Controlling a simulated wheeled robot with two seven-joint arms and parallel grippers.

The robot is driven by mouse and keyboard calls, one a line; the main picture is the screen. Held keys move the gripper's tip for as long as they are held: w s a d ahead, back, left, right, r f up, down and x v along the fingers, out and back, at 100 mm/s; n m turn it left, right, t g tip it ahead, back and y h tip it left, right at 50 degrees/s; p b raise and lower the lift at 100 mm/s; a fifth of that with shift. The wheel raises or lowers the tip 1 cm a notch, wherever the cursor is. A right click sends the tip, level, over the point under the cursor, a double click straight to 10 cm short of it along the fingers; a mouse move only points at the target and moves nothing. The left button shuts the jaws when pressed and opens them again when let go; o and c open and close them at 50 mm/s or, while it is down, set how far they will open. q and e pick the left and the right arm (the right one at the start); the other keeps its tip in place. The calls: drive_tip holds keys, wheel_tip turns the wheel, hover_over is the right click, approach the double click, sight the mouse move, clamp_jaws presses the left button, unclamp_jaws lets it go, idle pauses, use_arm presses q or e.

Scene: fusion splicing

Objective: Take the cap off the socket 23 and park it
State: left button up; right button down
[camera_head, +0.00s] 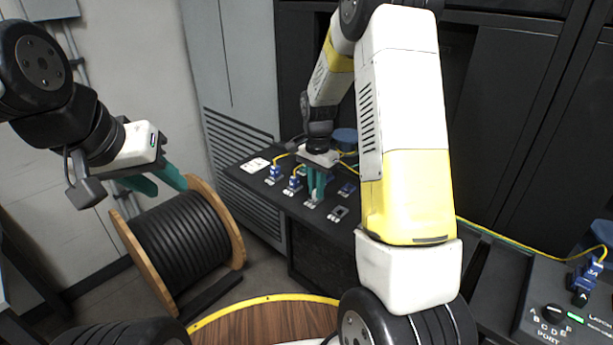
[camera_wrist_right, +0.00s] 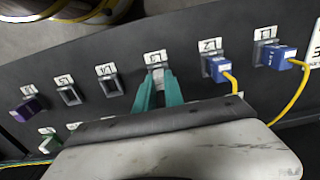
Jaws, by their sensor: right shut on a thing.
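My right gripper (camera_head: 316,190) points down at the socket panel (camera_head: 262,188). In the right wrist view its green fingers (camera_wrist_right: 158,80) are shut on a small grey piece, the cap (camera_wrist_right: 157,75), at a socket in the middle of the row. The label (camera_wrist_right: 155,57) above that socket is upside down and too small to read surely as 23. The fingers hide most of the cap, and I cannot tell whether it is still seated. My left gripper (camera_head: 168,186) is open and empty, in the air at the left, away from the panel.
Two blue plugs (camera_wrist_right: 216,68) (camera_wrist_right: 277,55) with yellow cables sit right of my gripper in the wrist view. Left of it are dark square sockets (camera_wrist_right: 110,86) and a purple piece (camera_wrist_right: 28,110). A cable drum (camera_head: 185,245) stands on the floor. A device with a knob (camera_head: 554,312) is at right.

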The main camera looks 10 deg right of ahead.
drive_tip(key=c, duration=1.4)
unclamp_jaws()
drive_tip(key=shift+o, duration=0.2)
wheel_tip(320, 180, up, 8)
drive_tip(key=shift+f, duration=0.1)
